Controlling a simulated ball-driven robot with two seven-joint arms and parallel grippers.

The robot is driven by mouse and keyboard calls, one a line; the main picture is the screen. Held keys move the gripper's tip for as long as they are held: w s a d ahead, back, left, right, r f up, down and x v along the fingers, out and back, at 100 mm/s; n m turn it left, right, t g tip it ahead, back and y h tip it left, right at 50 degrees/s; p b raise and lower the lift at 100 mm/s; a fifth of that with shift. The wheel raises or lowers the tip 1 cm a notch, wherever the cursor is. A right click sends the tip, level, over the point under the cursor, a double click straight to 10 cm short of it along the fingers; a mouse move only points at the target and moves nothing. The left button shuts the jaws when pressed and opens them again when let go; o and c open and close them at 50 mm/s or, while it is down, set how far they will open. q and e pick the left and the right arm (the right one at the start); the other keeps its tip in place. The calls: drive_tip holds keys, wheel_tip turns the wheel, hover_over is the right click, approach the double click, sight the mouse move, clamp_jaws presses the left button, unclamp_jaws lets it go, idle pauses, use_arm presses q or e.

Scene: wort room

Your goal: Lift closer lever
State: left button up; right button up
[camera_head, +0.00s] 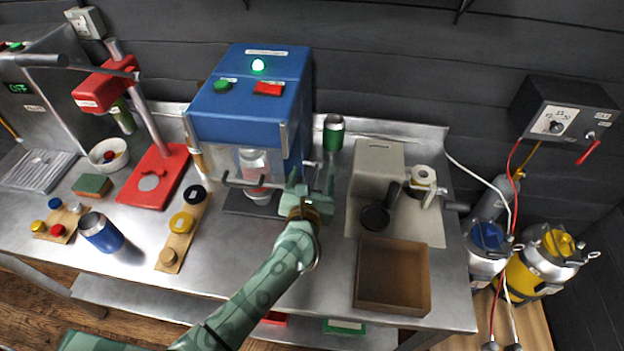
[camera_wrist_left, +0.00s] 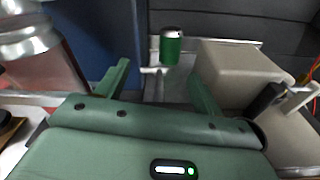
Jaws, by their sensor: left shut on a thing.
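The closer is a blue machine (camera_head: 250,108) with a lit green lamp, a green button and a red switch on top. Its lever (camera_head: 250,185) is a dark metal bar across the front, low and roughly level. A clear vessel with a red band (camera_head: 257,163) stands inside, behind the bar. My left gripper (camera_head: 311,186) is at the right end of the lever, shut on it. In the left wrist view the green fingers (camera_wrist_left: 160,86) stand on either side of a pale rod end (camera_wrist_left: 153,70); the grip itself is partly hidden. My right gripper is not in view.
A green can (camera_head: 333,133) stands right of the closer. A beige grinder-like machine (camera_head: 376,172) and an open brown box (camera_head: 392,278) are further right. A red lever press (camera_head: 155,175) and a wooden strip with discs (camera_head: 181,232) are left. Bare steel lies before the closer.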

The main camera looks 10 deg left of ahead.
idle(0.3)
use_arm(q)
drive_tip(key=o, duration=1.3)
drive_tip(key=shift+w, duration=0.1)
drive_tip(key=shift+c, duration=0.2)
drive_tip(key=shift+o, duration=0.6)
drive_tip(key=shift+d, duration=0.1)
